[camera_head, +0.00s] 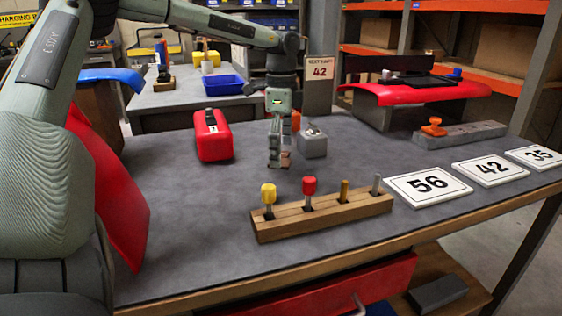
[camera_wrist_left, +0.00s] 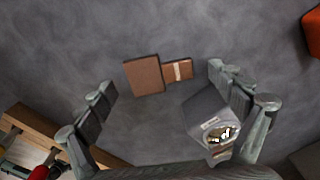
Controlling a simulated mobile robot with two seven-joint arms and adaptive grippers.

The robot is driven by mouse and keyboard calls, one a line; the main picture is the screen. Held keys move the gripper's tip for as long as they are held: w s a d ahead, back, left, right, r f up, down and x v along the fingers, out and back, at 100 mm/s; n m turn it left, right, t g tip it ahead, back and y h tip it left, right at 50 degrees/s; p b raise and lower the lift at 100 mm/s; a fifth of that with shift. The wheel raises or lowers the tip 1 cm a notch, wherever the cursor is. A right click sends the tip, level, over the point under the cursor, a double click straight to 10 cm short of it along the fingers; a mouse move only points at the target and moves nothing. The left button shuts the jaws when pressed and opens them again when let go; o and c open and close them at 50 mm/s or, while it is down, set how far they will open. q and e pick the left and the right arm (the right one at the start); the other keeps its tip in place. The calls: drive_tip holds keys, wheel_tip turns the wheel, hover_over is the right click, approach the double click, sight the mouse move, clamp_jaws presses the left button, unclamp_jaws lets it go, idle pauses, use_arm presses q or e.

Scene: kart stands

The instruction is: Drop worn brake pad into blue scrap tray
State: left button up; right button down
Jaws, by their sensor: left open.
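My left gripper (camera_head: 279,163) points down over the middle of the grey table, with its jaws apart. Just beyond the fingertips lie two flat reddish-brown pieces side by side, a larger one (camera_wrist_left: 143,76) and a smaller one with a pale stripe (camera_wrist_left: 177,70). They look like a brake pad, but I cannot tell which part is worn. In the head view the gripper mostly hides them. A blue tray (camera_head: 224,86) sits on the back table. My right gripper is not in view.
A grey box of metal bits (camera_head: 313,142) stands close right of the gripper; a red case (camera_head: 212,136) stands left. A wooden rack (camera_head: 322,214) with several pegs is in front. Number plates (camera_head: 428,186) lie at right.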

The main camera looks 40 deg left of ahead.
use_arm(q)
drive_tip(key=shift+f+b, duration=0.15)
drive_tip(key=shift+b, duration=0.15)
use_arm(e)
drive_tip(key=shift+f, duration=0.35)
use_arm(q)
drive_tip(key=shift+c, duration=0.6)
drive_tip(key=c, duration=1.3)
